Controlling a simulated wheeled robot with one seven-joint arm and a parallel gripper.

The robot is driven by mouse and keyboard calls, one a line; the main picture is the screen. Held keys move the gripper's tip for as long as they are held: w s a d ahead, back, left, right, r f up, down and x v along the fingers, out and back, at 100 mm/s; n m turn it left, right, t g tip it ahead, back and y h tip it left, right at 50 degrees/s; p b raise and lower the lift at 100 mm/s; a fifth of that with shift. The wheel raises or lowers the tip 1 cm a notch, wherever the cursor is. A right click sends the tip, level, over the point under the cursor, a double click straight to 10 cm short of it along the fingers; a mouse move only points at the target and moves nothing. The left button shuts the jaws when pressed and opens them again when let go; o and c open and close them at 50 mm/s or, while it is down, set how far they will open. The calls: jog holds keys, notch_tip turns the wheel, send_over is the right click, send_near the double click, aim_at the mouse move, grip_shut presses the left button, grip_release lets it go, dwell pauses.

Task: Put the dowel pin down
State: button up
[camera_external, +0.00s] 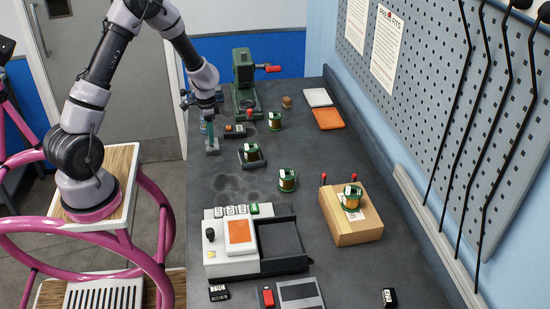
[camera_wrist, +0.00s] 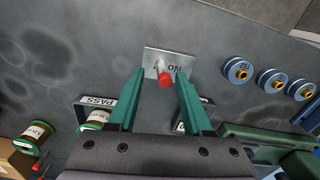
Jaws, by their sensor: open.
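A small red-ended pin with a silvery part (camera_wrist: 166,78), which I take to be the dowel pin, shows between my fingertips in the wrist view. It is over a pale metal plate (camera_wrist: 183,62) with lettering that starts "NO". I cannot tell how far it sits in or on the plate. My gripper (camera_wrist: 158,85) is open, with one green finger on each side of the pin and a gap to each. In the external view my gripper (camera_external: 211,143) points down just above the small grey plate (camera_external: 212,151) near the bench's left edge; the pin cannot be made out there.
A PASS tray (camera_external: 252,161) holding a green-ended spool stands right of my gripper. Blue discs (camera_wrist: 238,70) lie to the right in the wrist view. Bare bench (camera_external: 225,180) is in front.

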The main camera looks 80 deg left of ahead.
notch_tip(320, 180, up, 10)
jog(key=w+d+r+m+t+y, duration=0.1)
jog(key=d+r+m+t+y, duration=0.15)
jog(key=d+r, duration=1.5)
jog(key=s+d+r+m+t, duration=0.3)
jog(key=s+d+r, duration=0.6)
jog(key=d, duration=0.5)
jog(key=s+t, duration=0.1)
jog(key=s, duration=0.1)
jog(key=shift+s+t, duration=0.35)
jog(key=shift+s, duration=0.05)
jog(key=shift+o, duration=0.4)
jog(key=shift+m+h, duration=0.25)
